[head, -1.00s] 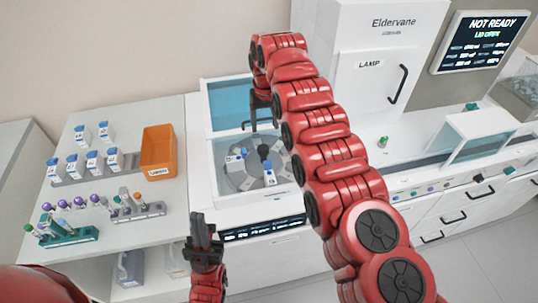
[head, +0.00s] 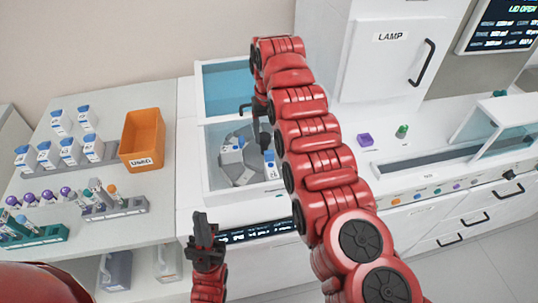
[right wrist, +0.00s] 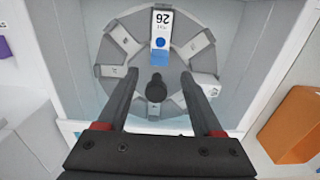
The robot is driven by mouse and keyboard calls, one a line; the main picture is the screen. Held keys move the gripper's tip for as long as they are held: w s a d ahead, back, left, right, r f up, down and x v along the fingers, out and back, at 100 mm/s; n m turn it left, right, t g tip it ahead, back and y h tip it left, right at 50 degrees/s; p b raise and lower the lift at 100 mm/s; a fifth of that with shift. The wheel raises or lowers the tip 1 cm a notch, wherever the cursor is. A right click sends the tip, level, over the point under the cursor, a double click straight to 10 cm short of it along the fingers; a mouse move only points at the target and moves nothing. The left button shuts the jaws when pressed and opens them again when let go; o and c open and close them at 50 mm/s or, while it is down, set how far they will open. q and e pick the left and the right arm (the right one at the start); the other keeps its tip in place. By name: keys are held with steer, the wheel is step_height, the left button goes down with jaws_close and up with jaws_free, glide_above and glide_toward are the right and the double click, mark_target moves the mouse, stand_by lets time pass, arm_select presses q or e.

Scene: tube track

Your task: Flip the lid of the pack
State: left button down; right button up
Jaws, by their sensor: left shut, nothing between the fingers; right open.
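A white pack (right wrist: 161,22) marked 26, with a blue flap, lies in the round grey carousel (right wrist: 115,60) in the right wrist view. My left gripper (head: 203,220) is shut and empty, in front of the machine.
The well's blue clear cover (head: 228,88) stands raised behind it. An orange bin (head: 142,138), several blue-capped packs (head: 70,150) and tube racks (head: 115,209) fill the left bench. A purple block (head: 365,140) and a green-capped item (head: 402,131) stand right.

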mark_target(269, 152)
step_height(269, 152, down, 7)
steer(key=shift+f+p, duration=0.1)
steer(key=shift+p, duration=0.65)
jaws_close()
